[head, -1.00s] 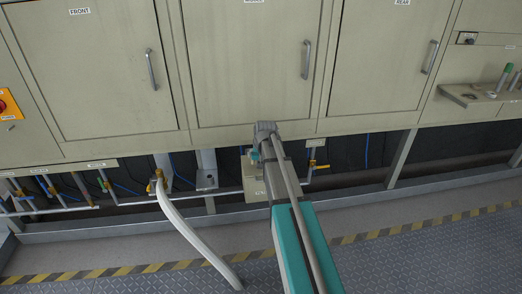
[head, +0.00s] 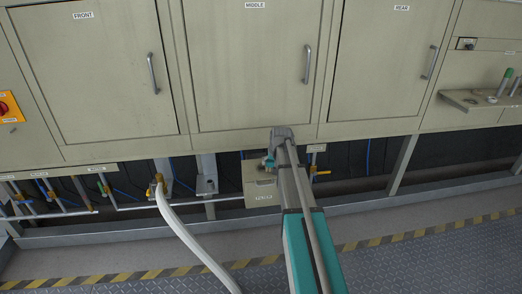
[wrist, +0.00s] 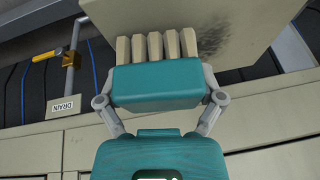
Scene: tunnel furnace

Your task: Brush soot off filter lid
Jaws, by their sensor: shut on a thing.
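The filter box (head: 258,172) hangs under the middle cabinet, with a label on its front. Its pale lid (wrist: 240,22) fills the top of the wrist view. A dark soot patch (wrist: 215,42) lies on the lid just right of the bristles. My gripper (wrist: 158,88) is shut on a teal brush (wrist: 157,87) with several thick beige bristles. The bristles point at the lid and overlap it in the picture; I cannot tell whether they touch. In the head view, my gripper (head: 272,160) is at the box, and my arm hides part of the lid.
A drain valve with a yellow handle (wrist: 45,56) stands beside the box. A white hose (head: 190,235) hangs from a yellow fitting at left. Cabinet doors (head: 255,70) rise above. A shelf (head: 480,100) holds small items at right. The striped floor edge lies below.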

